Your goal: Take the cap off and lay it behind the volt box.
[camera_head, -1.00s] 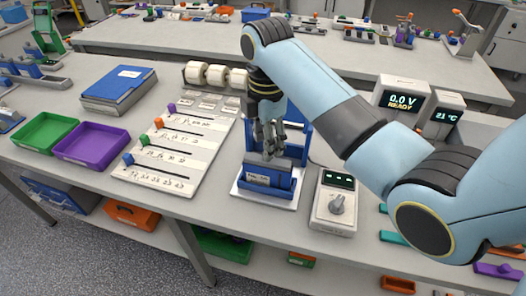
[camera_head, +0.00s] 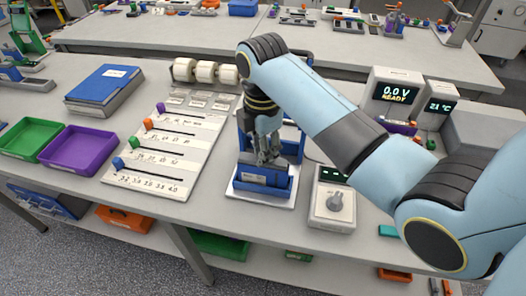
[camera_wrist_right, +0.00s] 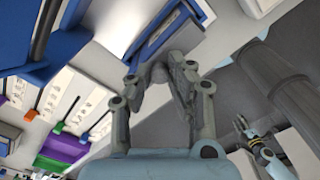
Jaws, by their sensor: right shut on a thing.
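My right gripper (camera_head: 267,156) points down over the blue fixture (camera_head: 262,190), which stands on a white base. The gripper is shut on the grey cap (camera_head: 266,168) at the top of the fixture; my fingers hide part of the cap. I cannot tell whether the cap is still seated or slightly raised. In the right wrist view the fingers (camera_wrist_right: 172,82) close together on a grey part. The volt box (camera_head: 396,94) stands at the back right and reads 0.0 V READY. A gripper that looks like my left one (camera_wrist_right: 252,133) shows small in the right wrist view.
A grey control box with a knob (camera_head: 333,207) stands right of the fixture. A slider board (camera_head: 165,150) and white rolls (camera_head: 205,72) are to the left, with green (camera_head: 30,138) and purple (camera_head: 78,150) trays beyond. A smaller display box (camera_head: 437,108) adjoins the volt box.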

